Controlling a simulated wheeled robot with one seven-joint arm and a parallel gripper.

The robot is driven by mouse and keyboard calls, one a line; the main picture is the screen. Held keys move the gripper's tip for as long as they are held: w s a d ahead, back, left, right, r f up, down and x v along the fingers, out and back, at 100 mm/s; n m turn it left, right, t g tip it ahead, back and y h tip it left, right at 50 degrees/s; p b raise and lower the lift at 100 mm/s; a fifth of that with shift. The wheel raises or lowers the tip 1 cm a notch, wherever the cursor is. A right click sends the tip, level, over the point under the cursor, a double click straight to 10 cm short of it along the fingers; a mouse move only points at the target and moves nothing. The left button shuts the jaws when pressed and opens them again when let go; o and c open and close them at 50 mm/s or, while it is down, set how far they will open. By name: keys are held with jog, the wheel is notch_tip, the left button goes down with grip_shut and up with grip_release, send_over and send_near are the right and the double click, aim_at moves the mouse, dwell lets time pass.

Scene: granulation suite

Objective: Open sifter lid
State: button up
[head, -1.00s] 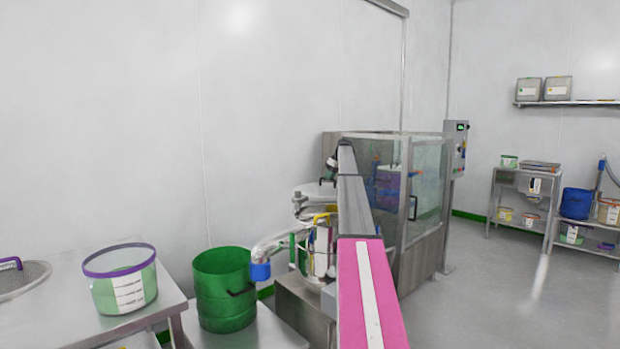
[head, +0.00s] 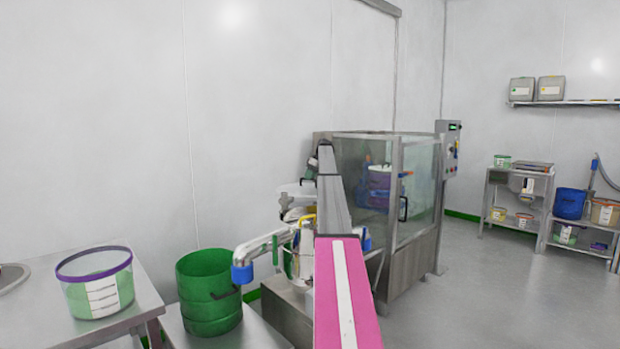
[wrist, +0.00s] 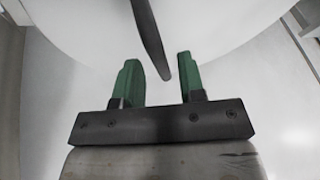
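The sifter (head: 301,254) stands just right of the green drum, partly hidden behind my arm. Its pale round lid (head: 291,190) shows at the left edge of my arm. In the wrist view a large white round surface, which looks like the lid (wrist: 225,30), fills the upper part. A dark bar, apparently the lid handle (wrist: 147,35), runs down from the top edge and ends between my fingers. My gripper (wrist: 158,75) has its two green fingers apart, with gaps beside the bar. I cannot tell whether the bar touches a finger. The fingers are hard to make out in the head view.
A green drum (head: 209,300) stands below the sifter's blue-ended spout (head: 242,274). A purple-rimmed tub (head: 97,290) stands on a steel table at left. A glass-walled enclosure (head: 420,185) stands close on the right. Open floor (head: 490,290) lies at right.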

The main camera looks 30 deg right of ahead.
dwell(0.3)
jog(key=v, duration=1)
jog(key=shift+d+r, duration=0.2)
jog(key=shift+r, duration=0.15)
jog(key=shift+s, duration=0.1)
